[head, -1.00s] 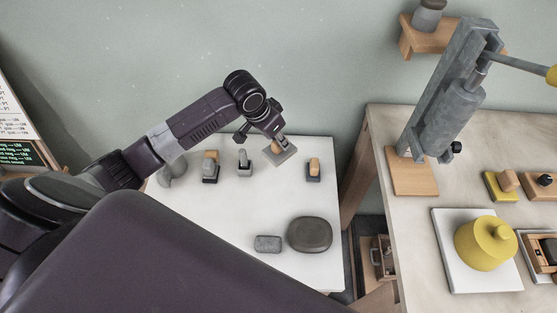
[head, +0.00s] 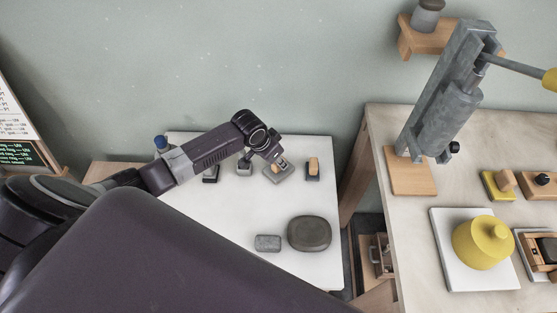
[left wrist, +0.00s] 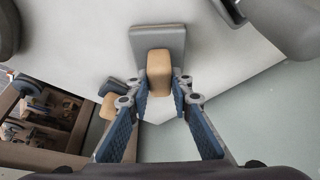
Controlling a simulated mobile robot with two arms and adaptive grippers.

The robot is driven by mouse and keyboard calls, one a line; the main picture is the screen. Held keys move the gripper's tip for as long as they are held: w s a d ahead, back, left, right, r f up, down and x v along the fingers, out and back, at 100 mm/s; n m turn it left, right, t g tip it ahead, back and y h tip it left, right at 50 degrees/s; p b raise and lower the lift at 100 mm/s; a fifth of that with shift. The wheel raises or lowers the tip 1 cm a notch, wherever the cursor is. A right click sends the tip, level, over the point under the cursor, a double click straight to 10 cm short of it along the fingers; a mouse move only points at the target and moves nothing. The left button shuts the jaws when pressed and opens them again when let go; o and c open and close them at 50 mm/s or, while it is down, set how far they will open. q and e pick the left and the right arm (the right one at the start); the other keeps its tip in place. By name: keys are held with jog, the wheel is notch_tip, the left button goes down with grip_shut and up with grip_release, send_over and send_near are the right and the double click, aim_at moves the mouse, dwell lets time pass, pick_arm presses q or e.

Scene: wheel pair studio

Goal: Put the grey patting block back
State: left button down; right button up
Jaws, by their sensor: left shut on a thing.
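The grey patting block (head: 279,175) has a flat grey square plate and a tan wooden grip. It is at the back right of the white table (head: 215,228), between a grey tool and a smaller wood-topped tool. In the left wrist view the wooden grip (left wrist: 159,72) is between the blue fingers, with the grey plate (left wrist: 157,40) beyond it. My left gripper (head: 276,160) is shut on the grip. The plate is at or just above the tabletop; I cannot tell if it touches. My right gripper is out of view.
A wood-topped tool (head: 313,169) stands close on the block's right. A grey tool (head: 244,167) stands on its left, and another beyond is partly hidden by my arm. A dark rounded stone (head: 310,233) and a grey slab (head: 268,243) lie in front. The table's middle is clear.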

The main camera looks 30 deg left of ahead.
pick_arm(q)
jog(key=shift+f, duration=0.1)
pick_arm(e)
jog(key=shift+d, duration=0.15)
pick_arm(q)
jog(key=c, duration=2.1)
grip_release()
jog(key=o, duration=0.4)
jog(key=shift+c, duration=0.2)
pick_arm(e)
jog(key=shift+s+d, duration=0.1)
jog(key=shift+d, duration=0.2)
pick_arm(q)
jog(key=shift+r, duration=0.25)
jog(key=v, duration=1.1)
jog(key=shift+r, duration=0.4)
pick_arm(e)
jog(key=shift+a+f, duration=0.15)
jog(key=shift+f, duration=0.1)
